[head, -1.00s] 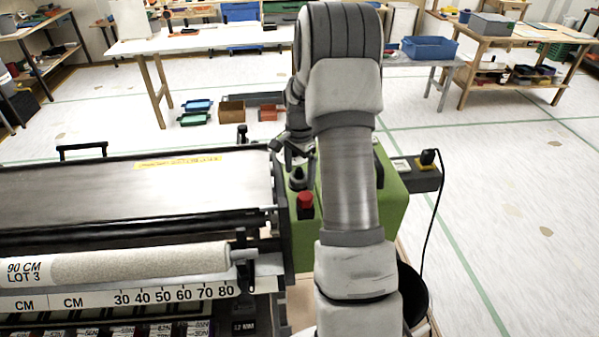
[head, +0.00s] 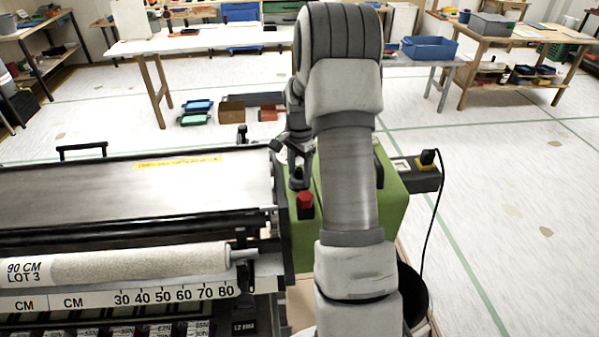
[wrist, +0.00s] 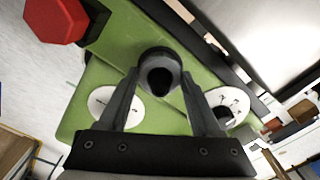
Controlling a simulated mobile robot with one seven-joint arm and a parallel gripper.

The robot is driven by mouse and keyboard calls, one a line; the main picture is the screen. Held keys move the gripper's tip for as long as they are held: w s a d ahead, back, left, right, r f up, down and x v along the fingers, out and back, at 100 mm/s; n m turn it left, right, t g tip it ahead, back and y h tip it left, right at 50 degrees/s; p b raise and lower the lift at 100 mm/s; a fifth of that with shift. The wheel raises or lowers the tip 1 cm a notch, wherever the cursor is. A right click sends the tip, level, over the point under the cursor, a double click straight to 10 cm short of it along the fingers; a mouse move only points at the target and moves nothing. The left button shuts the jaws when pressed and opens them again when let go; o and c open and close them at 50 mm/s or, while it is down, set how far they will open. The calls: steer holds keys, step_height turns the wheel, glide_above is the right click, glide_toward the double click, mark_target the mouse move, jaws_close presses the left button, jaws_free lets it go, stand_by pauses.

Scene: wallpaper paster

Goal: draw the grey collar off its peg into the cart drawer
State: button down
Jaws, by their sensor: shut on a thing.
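The grey collar (wrist: 158,62) shows in the wrist view as a dark grey ring with a black opening, between my fingertips. My gripper (wrist: 160,84) is shut on it, one finger at each side, above the green housing. In the head view my gripper (head: 300,170) reaches down behind my arm to the collar (head: 299,183), on the left side of the green housing. I cannot tell whether the collar is still fully on its peg. I cannot make out the cart drawer in either view.
A red button (head: 305,199) stands close to the gripper, and shows in the wrist view (wrist: 55,20). The green housing (head: 392,190) lies below. The machine's metal bed (head: 130,190) and pale roller (head: 140,262) are at left.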

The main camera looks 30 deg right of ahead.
steer(key=shift+r+p, duration=2.25)
steer(key=shift+r, duration=1.15)
steer(key=shift+r, duration=0.1)
steer(key=shift+r+p, duration=1.35)
steer(key=shift+r, duration=0.55)
